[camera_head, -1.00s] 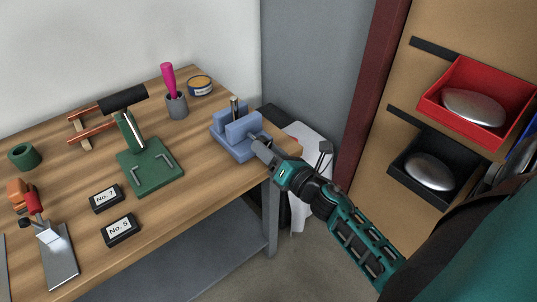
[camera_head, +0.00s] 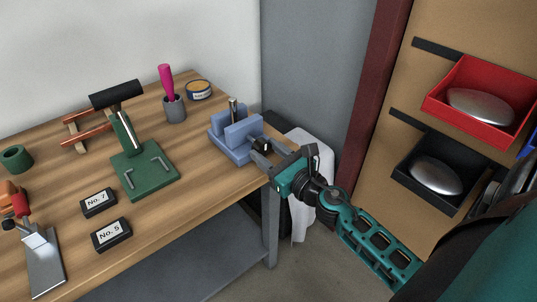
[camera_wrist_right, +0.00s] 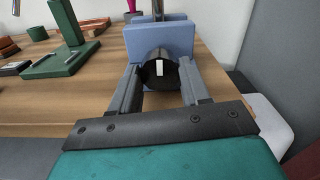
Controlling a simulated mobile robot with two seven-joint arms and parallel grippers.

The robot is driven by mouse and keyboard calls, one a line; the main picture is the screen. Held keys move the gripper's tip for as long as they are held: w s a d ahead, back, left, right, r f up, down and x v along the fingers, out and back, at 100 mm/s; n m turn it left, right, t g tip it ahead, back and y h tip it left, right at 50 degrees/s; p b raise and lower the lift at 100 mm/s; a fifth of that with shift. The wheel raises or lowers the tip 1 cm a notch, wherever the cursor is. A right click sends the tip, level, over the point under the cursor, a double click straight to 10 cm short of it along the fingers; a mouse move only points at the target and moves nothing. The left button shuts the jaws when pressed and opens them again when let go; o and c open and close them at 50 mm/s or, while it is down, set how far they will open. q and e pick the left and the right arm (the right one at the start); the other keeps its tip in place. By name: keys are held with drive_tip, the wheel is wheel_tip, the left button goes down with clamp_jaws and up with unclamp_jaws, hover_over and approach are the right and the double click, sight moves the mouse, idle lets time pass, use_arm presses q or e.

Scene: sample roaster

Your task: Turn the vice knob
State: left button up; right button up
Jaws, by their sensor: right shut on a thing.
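The blue vice (camera_head: 236,137) stands near the right end of the wooden bench; its jaw block also shows in the right wrist view (camera_wrist_right: 178,38). Its black round knob (camera_head: 264,144) faces the bench's right end. In the right wrist view the knob (camera_wrist_right: 149,75) has an upright white mark on its face. My right gripper (camera_head: 260,149) is shut on the knob, one finger on each side, as the right wrist view shows (camera_wrist_right: 159,80). My left gripper is out of view.
A green press stand (camera_head: 143,177), blocks marked No. 7 (camera_head: 98,203) and No. 5 (camera_head: 111,235), a grey cup (camera_head: 174,109) and a tin (camera_head: 199,90) are on the bench. Red (camera_head: 437,101) and black (camera_head: 402,173) bins hang on the right.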

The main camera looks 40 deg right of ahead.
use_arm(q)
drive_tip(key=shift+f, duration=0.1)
use_arm(e)
drive_tip(key=shift+n, duration=0.4)
drive_tip(key=o, duration=1.1)
drive_tip(key=shift+c, duration=0.2)
drive_tip(key=shift+s+f+b, duration=0.15)
drive_tip(key=shift+s+b, duration=0.15)
drive_tip(key=shift+s, duration=0.3)
use_arm(q)
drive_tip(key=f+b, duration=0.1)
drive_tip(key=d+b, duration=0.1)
drive_tip(key=b, duration=0.1)
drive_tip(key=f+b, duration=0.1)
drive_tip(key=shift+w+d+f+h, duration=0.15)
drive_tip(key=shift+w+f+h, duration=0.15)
use_arm(e)
drive_tip(key=s+d, duration=0.1)
drive_tip(key=s, duration=1)
drive_tip(key=shift+s, duration=0.35)
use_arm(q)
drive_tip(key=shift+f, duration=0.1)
